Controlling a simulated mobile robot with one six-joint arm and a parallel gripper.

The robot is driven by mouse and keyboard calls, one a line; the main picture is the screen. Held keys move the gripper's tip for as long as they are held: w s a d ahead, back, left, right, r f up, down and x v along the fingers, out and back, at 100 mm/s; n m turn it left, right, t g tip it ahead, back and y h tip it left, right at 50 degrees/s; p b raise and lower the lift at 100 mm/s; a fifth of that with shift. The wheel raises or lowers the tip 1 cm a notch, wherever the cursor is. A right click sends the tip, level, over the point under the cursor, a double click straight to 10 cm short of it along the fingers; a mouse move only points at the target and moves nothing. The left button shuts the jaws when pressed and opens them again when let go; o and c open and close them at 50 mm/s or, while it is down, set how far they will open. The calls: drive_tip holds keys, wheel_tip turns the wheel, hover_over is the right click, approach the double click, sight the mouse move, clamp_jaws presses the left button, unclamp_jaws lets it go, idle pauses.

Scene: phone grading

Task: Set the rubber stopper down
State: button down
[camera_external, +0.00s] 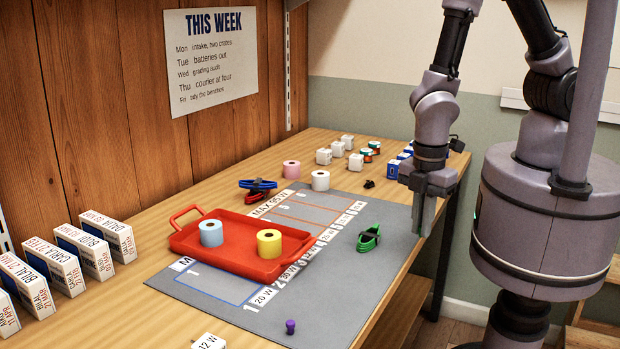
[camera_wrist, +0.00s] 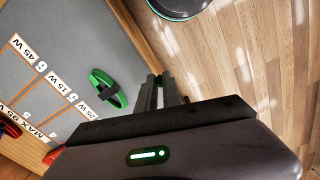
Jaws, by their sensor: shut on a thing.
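My gripper (camera_external: 427,215) is pointed down beside the right edge of the grey mat (camera_external: 330,290), in the external view. In the wrist view my gripper (camera_wrist: 162,80) reaches over the bench edge, with its fingers close together. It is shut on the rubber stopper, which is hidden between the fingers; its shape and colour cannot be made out.
A green cable coil (camera_external: 369,238) lies on the mat left of my gripper. A red tray (camera_external: 235,262) holds blue and yellow rolls. A small purple object (camera_external: 290,326) stands near the front. Small white boxes (camera_external: 338,148) stand at the back. Bare mat lies around the coil.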

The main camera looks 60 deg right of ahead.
drive_tip(key=w+d+m, duration=0.1)
drive_tip(key=w+d, duration=0.1)
drive_tip(key=d, duration=0.1)
drive_tip(key=w+d+m+p, duration=0.1)
drive_tip(key=w+d+m, duration=0.1)
drive_tip(key=d, duration=0.2)
drive_tip(key=w+d+m, duration=0.2)
drive_tip(key=d, duration=0.2)
drive_tip(key=shift+w+r, duration=0.15)
drive_tip(key=shift+w, duration=0.05)
drive_tip(key=d+m, duration=0.1)
drive_tip(key=d, duration=0.3)
drive_tip(key=w+d+m+p, duration=0.1)
drive_tip(key=d+m, duration=0.1)
drive_tip(key=d, duration=0.1)
drive_tip(key=d+m, duration=0.1)
drive_tip(key=d, duration=0.3)
drive_tip(key=shift+w+d+m, duration=0.25)
drive_tip(key=shift+d+m, duration=0.05)
drive_tip(key=shift+d, duration=0.05)
drive_tip(key=b, duration=0.2)
hover_over(359, 195)
drive_tip(key=shift+s+a+f, duration=0.1)
drive_tip(key=shift+s+f, duration=0.05)
drive_tip(key=shift+f, duration=1.05)
drive_tip(key=shift+f+b, duration=0.75)
drive_tip(key=shift+f, duration=0.55)
drive_tip(key=shift+f, duration=0.1)
